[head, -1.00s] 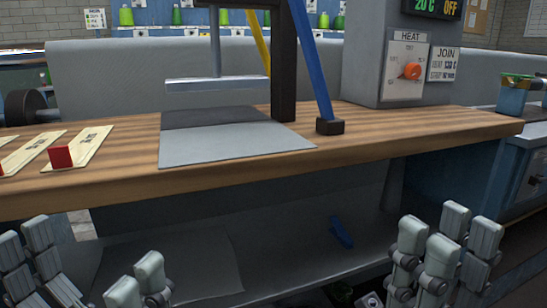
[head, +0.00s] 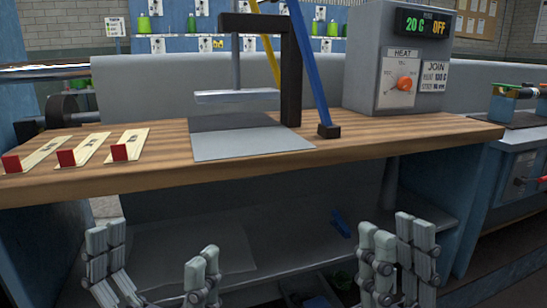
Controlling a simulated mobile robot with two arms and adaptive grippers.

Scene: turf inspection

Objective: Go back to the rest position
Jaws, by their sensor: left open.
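My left gripper (head: 158,268) is in the lower left of the head view, in front of the bench and below its top. Its two finger sets stand wide apart with nothing between them. My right gripper (head: 395,258) is at the lower right, also in front of the bench and below its top. Its finger sets point up and look close together; I see nothing held, but the angle hides the gap. Both grippers are apart from the wooden bench top (head: 400,146).
The bench holds a grey sheet (head: 250,144) under a press plate (head: 237,96), a blue lever (head: 311,65), a heat control box (head: 398,95) and three cream strips with red blocks (head: 120,152). A lower shelf (head: 290,225) with a blue item (head: 341,224) lies behind the grippers.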

